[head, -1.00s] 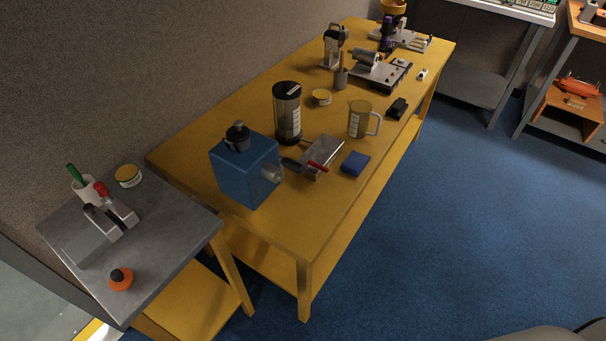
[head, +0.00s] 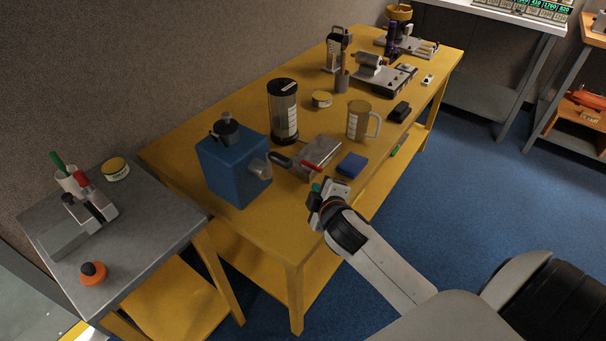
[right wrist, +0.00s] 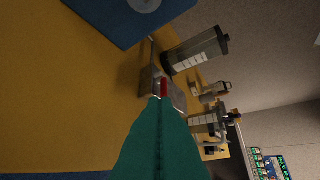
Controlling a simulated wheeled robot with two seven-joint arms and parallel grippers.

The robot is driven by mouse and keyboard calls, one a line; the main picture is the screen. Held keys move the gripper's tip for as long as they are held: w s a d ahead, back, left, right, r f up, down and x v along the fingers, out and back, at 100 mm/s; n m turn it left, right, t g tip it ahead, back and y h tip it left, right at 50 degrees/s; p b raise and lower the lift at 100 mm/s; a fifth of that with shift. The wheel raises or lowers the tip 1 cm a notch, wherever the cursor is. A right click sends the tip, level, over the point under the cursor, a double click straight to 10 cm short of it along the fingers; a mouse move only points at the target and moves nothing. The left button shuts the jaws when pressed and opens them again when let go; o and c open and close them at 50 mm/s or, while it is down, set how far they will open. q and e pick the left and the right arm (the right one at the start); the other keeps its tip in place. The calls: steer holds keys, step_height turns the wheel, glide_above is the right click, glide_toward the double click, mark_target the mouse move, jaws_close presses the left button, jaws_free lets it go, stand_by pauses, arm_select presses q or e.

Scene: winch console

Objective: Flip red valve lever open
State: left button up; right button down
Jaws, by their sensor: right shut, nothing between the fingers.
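A red lever (head: 312,166) sits on a grey metal block (head: 322,149) near the front edge of the yellow table. Its red handle slants down to the right in the head view. My right gripper (head: 316,187) is shut and empty, just in front of the block on the near side. In the right wrist view its teal fingers (right wrist: 160,108) point at the red lever (right wrist: 163,88) and partly cover the block (right wrist: 176,94). I cannot tell whether the fingertips touch the lever. My left gripper is not in view.
A blue box (head: 230,172) with a dark handle stands left of the block. A blue pad (head: 352,164) lies right of it. A dark glass cylinder (head: 283,110) and a mug (head: 360,118) stand behind. The grey side table (head: 150,215) is at left.

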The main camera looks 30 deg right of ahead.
steer(key=shift+r, duration=0.4)
steer(key=shift+w+f, duration=0.1)
steer(key=shift+w, duration=0.1)
glide_toward(311, 166)
steer(key=w, duration=0.2)
steer(key=w+a, duration=0.1)
steer(key=w, duration=0.1)
steer(key=shift+w+a+f, duration=0.1)
steer(key=shift+a+f, duration=0.1)
steer(key=shift+a, duration=0.05)
steer(key=shift+w+d+f, duration=0.25)
steer(key=shift+d+f, duration=0.45)
steer(key=shift+d, duration=0.25)
steer(key=shift+w+d+f, duration=0.2)
steer(key=shift+d+f, duration=0.15)
steer(key=shift+d, duration=0.15)
